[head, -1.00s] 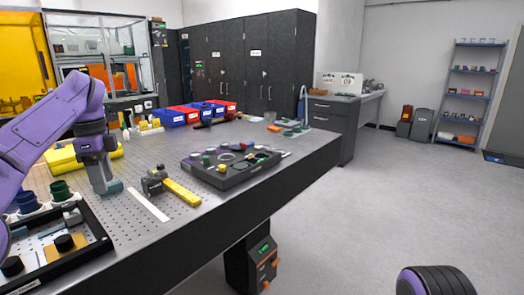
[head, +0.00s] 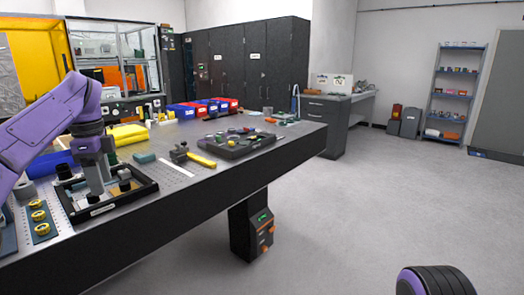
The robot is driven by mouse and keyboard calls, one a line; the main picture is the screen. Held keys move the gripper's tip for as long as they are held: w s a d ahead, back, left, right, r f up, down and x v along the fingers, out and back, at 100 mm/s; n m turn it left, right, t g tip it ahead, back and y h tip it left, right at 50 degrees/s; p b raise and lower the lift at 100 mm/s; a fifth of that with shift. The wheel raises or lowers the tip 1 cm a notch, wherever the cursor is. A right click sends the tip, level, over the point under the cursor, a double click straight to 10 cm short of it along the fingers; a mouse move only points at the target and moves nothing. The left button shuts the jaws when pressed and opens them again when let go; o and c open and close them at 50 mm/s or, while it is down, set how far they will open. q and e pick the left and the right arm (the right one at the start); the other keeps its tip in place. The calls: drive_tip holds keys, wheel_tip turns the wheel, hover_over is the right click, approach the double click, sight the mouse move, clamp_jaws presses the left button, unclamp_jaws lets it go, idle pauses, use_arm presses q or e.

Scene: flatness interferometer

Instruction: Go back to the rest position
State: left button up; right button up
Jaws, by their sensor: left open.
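My left arm comes in from the left, and its gripper (head: 97,190) points down. In the picture it lies over the black-rimmed tray (head: 140,196) at the near left of the perforated table (head: 185,190). The gripper is open; I see nothing held in it. I cannot tell its exact height above the tray. A dark rounded part of mine with purple trim shows at the bottom right. My right gripper is not in view.
A yellow-handled tool (head: 201,161), a teal block (head: 144,157) and a dark tray of small parts (head: 240,150) lie on the table. Blue and red bins (head: 184,111) stand behind. A dark box with orange knobs (head: 262,234) is below the table edge. The floor (head: 390,190) at right is open.

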use_arm(q)
drive_tip(key=w+a+f+m+t+y, duration=0.1)
drive_tip(key=w+a+f+m+y, duration=0.15)
drive_tip(key=f+m+y, duration=0.45)
drive_tip(key=w+a+f+m+t+y, duration=0.1)
drive_tip(key=w+a+f+m+y, duration=0.25)
drive_tip(key=m, duration=0.55)
drive_tip(key=s+d+f+m+t, duration=0.3)
drive_tip(key=d+f+m+t, duration=0.15)
drive_tip(key=f+m, duration=0.65)
drive_tip(key=s+d+f+m+t, duration=0.25)
drive_tip(key=d+f+m, duration=0.25)
drive_tip(key=f+m, duration=0.6)
drive_tip(key=s+d+f+m+h, duration=0.2)
drive_tip(key=s+f+m+h, duration=0.15)
drive_tip(key=s+f, duration=0.35)
drive_tip(key=s+d+f+m+h, duration=0.2)
drive_tip(key=s+d+f+m, duration=0.15)
drive_tip(key=s+f, duration=0.3)
drive_tip(key=s+f+m+g+h, duration=0.1)
drive_tip(key=s+f+m+g, duration=0.2)
drive_tip(key=s, duration=0.9)
drive_tip(key=s+a+f+m+g, duration=0.1)
drive_tip(key=s+f+m+g, duration=0.2)
drive_tip(key=s, duration=1)
drive_tip(key=shift+s+a+f+h, duration=0.15)
drive_tip(key=shift+a+f+h, duration=0.1)
drive_tip(key=shift+f+h, duration=0.2)
